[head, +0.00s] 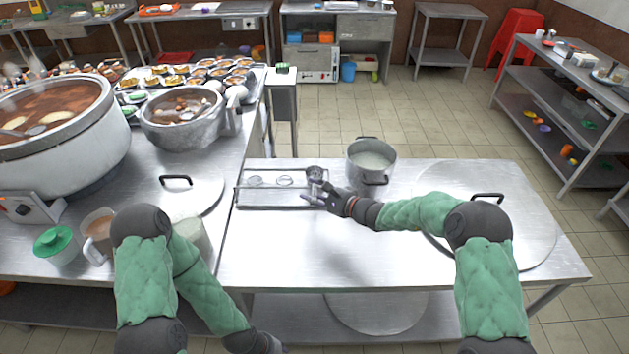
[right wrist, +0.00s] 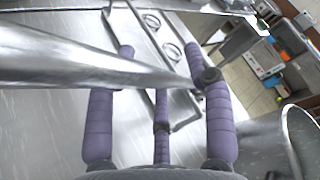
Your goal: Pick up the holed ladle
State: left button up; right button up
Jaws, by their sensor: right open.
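My right gripper (head: 322,196) is open at the right end of a low metal rack (head: 272,205) on the steel table. A small round steel utensil head (head: 315,172) shows just beyond its fingers; I cannot tell whether this is the holed ladle. In the right wrist view, the purple fingers (right wrist: 168,75) are spread, and a thick steel handle (right wrist: 85,62) crosses close in front of them from the left. I cannot tell whether they touch it. My left gripper (head: 262,343) is low at the bottom edge, partly cut off; its fingers are unclear.
A two-handled pot (head: 371,165) stands just right of my right gripper. A large round lid (head: 520,235) lies under my right arm. A big stockpot (head: 75,150) and a smaller steel pot (head: 180,130) stand at left. The table's front middle is clear.

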grip_shut()
jog(key=shift+r, duration=0.2)
